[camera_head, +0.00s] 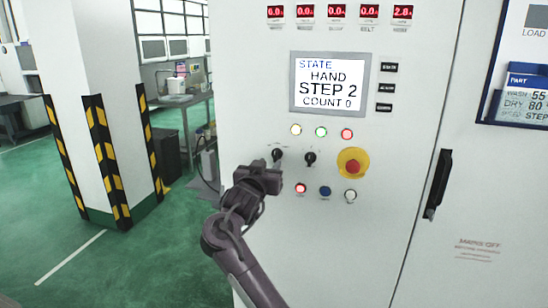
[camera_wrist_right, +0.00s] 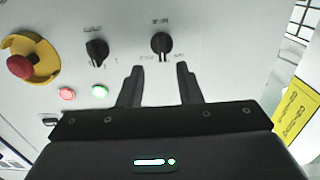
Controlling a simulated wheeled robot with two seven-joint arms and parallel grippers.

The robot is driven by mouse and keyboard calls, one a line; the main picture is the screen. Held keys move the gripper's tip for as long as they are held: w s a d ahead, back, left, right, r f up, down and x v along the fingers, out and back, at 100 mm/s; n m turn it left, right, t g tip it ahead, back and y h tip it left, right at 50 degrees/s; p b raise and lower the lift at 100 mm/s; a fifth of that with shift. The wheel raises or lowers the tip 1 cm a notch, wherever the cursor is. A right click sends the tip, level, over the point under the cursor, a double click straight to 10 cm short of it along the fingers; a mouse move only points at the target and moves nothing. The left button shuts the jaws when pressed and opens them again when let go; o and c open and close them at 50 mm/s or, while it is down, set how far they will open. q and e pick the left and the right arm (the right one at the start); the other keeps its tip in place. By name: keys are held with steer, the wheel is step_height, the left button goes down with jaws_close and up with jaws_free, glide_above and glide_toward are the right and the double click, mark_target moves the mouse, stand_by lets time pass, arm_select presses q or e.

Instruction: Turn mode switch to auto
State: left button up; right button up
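The control panel has two black rotary switches, and I cannot read their labels. The left switch (camera_head: 277,154) also shows in the wrist view (camera_wrist_right: 161,44), which is upside down. The right switch (camera_head: 310,158) shows in the wrist view (camera_wrist_right: 97,50) too. The screen (camera_head: 329,84) reads STATE HAND, STEP 2, COUNT 0. My right gripper (camera_head: 268,170) is close in front of the panel at the left switch. In the wrist view its two fingers (camera_wrist_right: 160,70) are apart and empty, short of that switch. My left gripper is not in view.
A red emergency stop (camera_head: 352,167) on a yellow plate sits right of the switches. Lamps (camera_head: 320,132) line up above them, and buttons (camera_head: 325,191) below. A black door handle (camera_head: 437,184) is at right. A striped pillar (camera_head: 105,150) and open green floor are at left.

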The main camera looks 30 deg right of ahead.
mark_target(275, 156)
steer(key=p+x, duration=0.1)
steer(key=x, duration=0.5)
steer(key=shift+a, duration=0.1)
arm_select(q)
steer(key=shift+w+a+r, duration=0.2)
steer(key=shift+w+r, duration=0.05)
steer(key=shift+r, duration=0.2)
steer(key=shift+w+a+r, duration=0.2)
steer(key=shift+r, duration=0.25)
arm_select(e)
steer(key=shift+f, duration=0.1)
steer(key=shift+w, duration=0.1)
jaws_close()
